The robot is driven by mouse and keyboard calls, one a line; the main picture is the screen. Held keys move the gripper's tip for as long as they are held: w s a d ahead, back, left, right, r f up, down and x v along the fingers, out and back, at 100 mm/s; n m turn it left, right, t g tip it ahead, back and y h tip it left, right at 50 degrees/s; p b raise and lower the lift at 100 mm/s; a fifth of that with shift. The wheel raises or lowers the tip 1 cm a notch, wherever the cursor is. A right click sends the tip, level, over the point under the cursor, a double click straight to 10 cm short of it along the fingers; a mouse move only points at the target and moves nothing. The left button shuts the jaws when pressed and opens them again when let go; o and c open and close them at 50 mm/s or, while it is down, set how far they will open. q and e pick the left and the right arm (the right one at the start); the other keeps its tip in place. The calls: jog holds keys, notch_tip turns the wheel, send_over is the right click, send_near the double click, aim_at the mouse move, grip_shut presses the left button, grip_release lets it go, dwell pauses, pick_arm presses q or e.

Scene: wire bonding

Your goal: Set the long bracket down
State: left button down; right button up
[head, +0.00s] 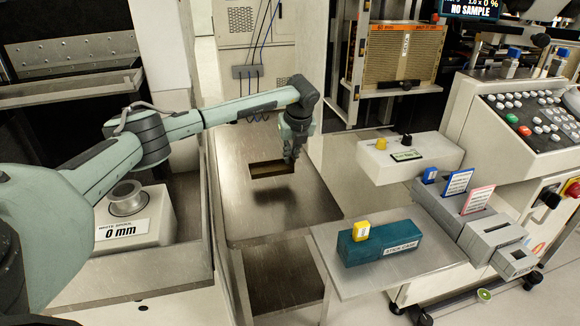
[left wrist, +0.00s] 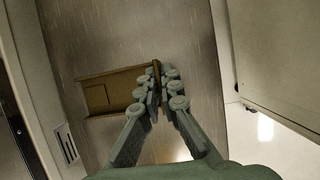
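The long bracket is a brown, flat, frame-like piece (head: 271,169) over the metal table (head: 248,136) in the middle of the head view. My left gripper (head: 290,158) reaches down from above at its right end. In the left wrist view the fingers (left wrist: 161,78) are closed on the end edge of the long bracket (left wrist: 112,91), which extends to the left. A dark shadow on the table lies nearer than the bracket, so it appears to be held above the surface. My right gripper is not in view.
A teal stick case (head: 380,243) stands on the lower metal shelf (head: 350,282) at right. Grey slotted holders (head: 470,220) and a white box (head: 408,157) are beyond it. A white spool unit (head: 134,226) is at left. The near part of the metal table is clear.

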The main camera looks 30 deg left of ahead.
aim_at(290, 166)
pick_arm(q)
jog(key=shift+w+a+f, duration=0.1)
jog(key=shift+f, duration=0.45)
notch_tip(290, 166, down, 2)
jog(key=shift+f, duration=0.55)
jog(key=c, duration=1.7)
grip_release()
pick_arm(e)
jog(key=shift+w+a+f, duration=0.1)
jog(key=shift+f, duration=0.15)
